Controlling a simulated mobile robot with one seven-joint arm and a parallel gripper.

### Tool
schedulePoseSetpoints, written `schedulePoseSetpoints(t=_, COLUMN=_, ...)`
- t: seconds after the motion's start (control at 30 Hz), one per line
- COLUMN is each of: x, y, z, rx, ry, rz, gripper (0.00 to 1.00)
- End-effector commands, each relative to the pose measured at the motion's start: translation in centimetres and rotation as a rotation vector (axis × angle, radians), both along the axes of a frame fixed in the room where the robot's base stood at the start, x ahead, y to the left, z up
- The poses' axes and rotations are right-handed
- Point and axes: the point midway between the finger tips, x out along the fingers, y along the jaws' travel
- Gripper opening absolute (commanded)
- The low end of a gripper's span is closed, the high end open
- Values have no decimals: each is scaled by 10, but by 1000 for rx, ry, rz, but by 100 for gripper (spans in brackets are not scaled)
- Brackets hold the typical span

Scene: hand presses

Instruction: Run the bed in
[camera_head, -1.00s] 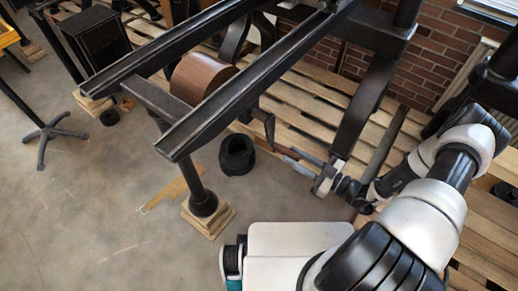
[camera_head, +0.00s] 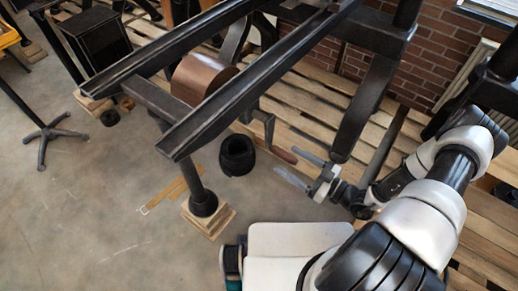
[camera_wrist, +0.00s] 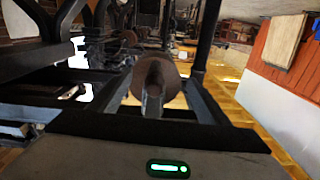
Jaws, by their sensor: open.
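The press has two long dark rails (camera_head: 235,92) running from lower left to upper right. A brown drum (camera_head: 205,80) lies beneath them. A dark crank (camera_head: 267,125) hangs by the near rail and ends in a reddish-brown handle (camera_head: 284,155). My gripper (camera_head: 290,164) is open, its grey fingers apart at the handle's free end; I cannot tell whether either touches it. In the wrist view a brown rounded shape (camera_wrist: 155,72) sits ahead of the gripper, partly behind a grey part. I cannot make out the bed clearly.
A post (camera_head: 203,200) on wooden blocks supports the near rail end. A black round object (camera_head: 237,155) stands on the floor beside it. Pallet slats (camera_head: 300,85) and a brick wall (camera_head: 445,50) lie behind. The floor at lower left is largely clear.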

Motion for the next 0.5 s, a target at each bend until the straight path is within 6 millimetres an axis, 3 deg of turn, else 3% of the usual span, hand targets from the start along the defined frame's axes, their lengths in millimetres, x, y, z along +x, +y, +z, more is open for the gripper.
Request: schedulePoseSetpoints(t=0.5, x=-23, y=-34, z=0, rx=-1, ry=-2, rz=-3, gripper=70)
